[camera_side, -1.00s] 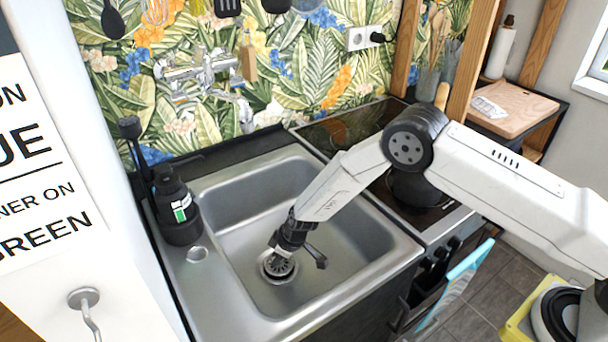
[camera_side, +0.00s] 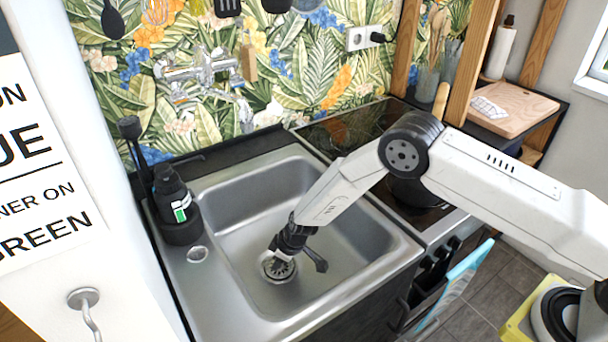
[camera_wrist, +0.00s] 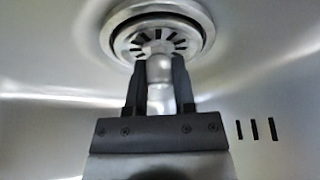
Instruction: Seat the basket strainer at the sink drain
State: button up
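The basket strainer (camera_wrist: 130,42) is a round metal disc with dark radial slots and a pale post at its middle. It is at the drain (camera_wrist: 205,22) in the sink floor, inside the ring in the wrist view, with a dark gap along part of its edge. Whether it sits fully down cannot be told. My gripper (camera_wrist: 160,72) has its two dark fingers on either side of the post and appears shut on it. In the side view my gripper (camera_side: 274,252) reaches down into the basin over the strainer (camera_side: 280,269) and partly hides it.
The steel sink (camera_side: 225,270) has raised walls around the basin. A dark soap bottle (camera_side: 175,200) stands on its left ledge, behind a small round hole (camera_side: 197,254). The faucet (camera_side: 205,70) is at the back wall. Slots (camera_wrist: 255,130) show in the basin wall.

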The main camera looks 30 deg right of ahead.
jog(key=o, duration=0.5)
jog(key=shift+r, duration=0.15)
jog(key=shift+v, duration=3.8)
jog(key=shift+d, duration=0.1)
jog(key=s+d+r+m+h, duration=0.1)
jog(key=s+d+r+m, duration=0.1)
jog(key=s+d+r, duration=0.4)
jog(key=s+d+r+m, duration=0.3)
jog(key=s+d+r, duration=0.3)
jog(key=s, duration=0.3)
jog(key=s+d+r+m+g+h, duration=0.1)
jog(key=s+d+r+m, duration=0.1)
jog(key=s+d+r, duration=0.4)
jog(key=shift+s+r+m+h, duration=0.15)
jog(key=shift+s+r, duration=0.15)
jog(key=shift+s, duration=0.2)
jog(key=shift+s+r+m+h, duration=0.15)
jog(key=shift+s+r, duration=0.2)
jog(key=shift+s, duration=0.2)
